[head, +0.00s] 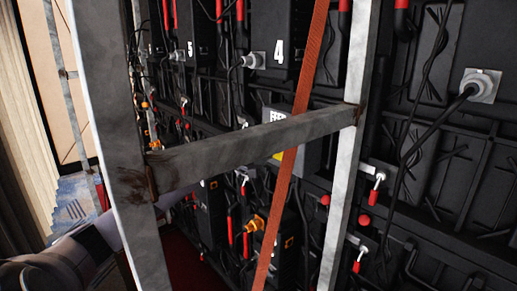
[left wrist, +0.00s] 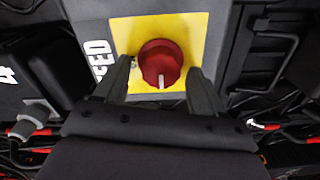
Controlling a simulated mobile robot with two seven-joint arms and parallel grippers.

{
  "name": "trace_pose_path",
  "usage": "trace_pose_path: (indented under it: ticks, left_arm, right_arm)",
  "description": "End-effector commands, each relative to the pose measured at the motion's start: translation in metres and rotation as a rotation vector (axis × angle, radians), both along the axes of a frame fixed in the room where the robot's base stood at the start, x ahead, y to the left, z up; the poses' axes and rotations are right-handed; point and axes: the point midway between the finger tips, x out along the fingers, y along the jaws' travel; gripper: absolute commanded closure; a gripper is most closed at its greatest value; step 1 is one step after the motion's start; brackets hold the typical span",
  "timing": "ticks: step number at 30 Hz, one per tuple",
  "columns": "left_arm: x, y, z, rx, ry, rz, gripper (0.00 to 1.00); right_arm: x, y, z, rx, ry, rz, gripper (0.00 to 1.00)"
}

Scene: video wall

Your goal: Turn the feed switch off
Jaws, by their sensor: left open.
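The feed switch is a red round knob (left wrist: 161,60) on a yellow plate (left wrist: 190,28), with white "FEED" lettering on the grey box to its left in the left wrist view. The knob's white mark points toward the bottom of that picture. My left gripper (left wrist: 159,64) is open, one finger at each side of the knob; I cannot tell whether they touch it. In the head view the grey box (head: 279,115) and a bit of yellow show behind a metal crossbar and strap; the knob and my left gripper are hidden there. My right gripper is not in view.
A metal upright (head: 112,130), a crossbar (head: 250,143) and a second upright (head: 345,150) stand in front of the panels, with an orange strap (head: 293,145) across them. Cables (head: 438,128) and red-handled latches hang around the box. My left arm passes behind the near upright.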

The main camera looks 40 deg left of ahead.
Motion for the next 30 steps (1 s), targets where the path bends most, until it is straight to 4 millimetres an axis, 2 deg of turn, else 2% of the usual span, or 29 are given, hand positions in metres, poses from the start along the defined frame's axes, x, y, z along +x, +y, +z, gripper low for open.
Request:
trace_pose_path:
  ticks: [21, 30]
  left_arm:
    - [-0.058, 0.005, -0.002, -0.002, 0.002, 0.0, 0.3]
    - [-0.069, 0.006, 0.0, 0.0, 0.0, 0.001, 0.3]
  right_arm:
    - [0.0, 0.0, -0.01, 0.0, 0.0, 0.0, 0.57]
    - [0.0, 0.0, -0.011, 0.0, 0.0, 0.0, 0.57]
